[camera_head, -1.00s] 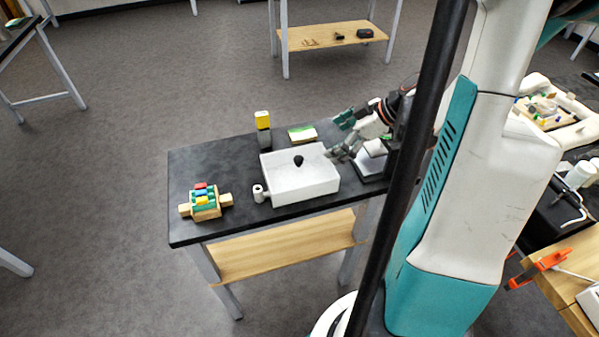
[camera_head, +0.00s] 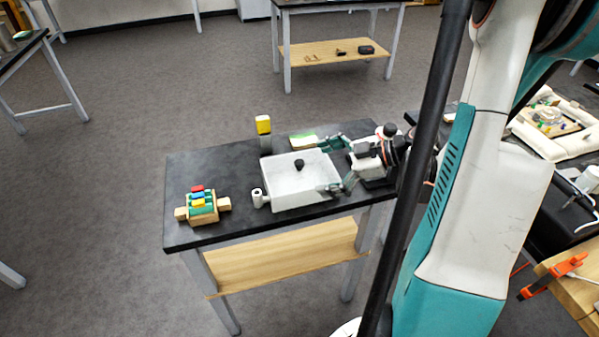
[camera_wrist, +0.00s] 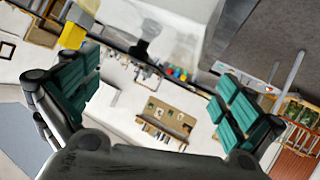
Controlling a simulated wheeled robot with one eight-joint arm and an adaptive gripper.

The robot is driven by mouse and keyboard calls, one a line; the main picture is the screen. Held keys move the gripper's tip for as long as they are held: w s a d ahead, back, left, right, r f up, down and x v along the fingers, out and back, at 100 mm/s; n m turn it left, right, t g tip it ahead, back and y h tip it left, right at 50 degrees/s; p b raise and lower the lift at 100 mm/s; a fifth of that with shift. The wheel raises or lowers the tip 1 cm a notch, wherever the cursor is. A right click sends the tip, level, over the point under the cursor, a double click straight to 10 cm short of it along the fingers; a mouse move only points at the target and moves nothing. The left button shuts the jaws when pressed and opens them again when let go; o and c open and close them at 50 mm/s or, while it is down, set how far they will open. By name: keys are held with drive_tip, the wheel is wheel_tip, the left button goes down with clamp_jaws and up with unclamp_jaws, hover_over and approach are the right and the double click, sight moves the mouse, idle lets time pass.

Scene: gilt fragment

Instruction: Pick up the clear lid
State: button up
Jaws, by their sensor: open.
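The clear lid shows mainly by its black knob (camera_head: 299,164), in the middle of a white rectangular box (camera_head: 300,201) on the black table. Its clear panel is hard to make out, so I cannot tell exactly how it sits. In the wrist view the dark knob (camera_wrist: 140,49) is beyond the fingers at upper centre, against a pale translucent surface. My gripper (camera_head: 341,163) is at the box's right side, with its teal fingers spread wide and the knob to their left. In the wrist view my gripper (camera_wrist: 157,97) is open and empty.
A wooden holder with coloured blocks (camera_head: 202,207) stands at the table's left. A small white cylinder (camera_head: 259,198) is by the box's left corner. The table's left rear is clear.

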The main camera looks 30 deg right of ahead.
sight(290, 177)
drive_tip(key=b+x, duration=0.2)
drive_tip(key=x, duration=0.3)
drive_tip(key=shift+a, duration=0.2)
drive_tip(key=shift+s, duration=0.1)
drive_tip(key=c, duration=1.1)
